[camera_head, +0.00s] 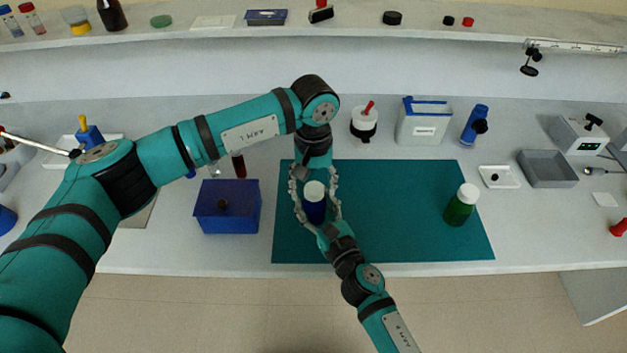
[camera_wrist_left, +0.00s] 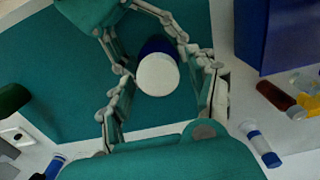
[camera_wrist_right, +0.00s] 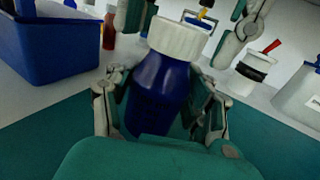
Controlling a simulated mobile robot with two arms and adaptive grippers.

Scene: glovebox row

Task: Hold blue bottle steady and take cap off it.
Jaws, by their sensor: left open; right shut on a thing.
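The blue bottle (camera_head: 314,209) stands upright on the teal mat (camera_head: 390,240) with its white cap (camera_head: 314,189) on. My right gripper (camera_wrist_right: 160,115) comes from the front and is shut on the bottle's body. My left gripper (camera_head: 314,185) points down from above, its open fingers on either side of the cap with a gap visible. In the left wrist view the cap (camera_wrist_left: 157,75) lies between the left fingers (camera_wrist_left: 165,90). In the right wrist view the bottle (camera_wrist_right: 158,92) and its ribbed cap (camera_wrist_right: 178,38) show large, with left fingers beside the cap.
A green bottle (camera_head: 461,205) with a white cap stands on the mat's right side. A blue box (camera_head: 227,206) stands left of the mat.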

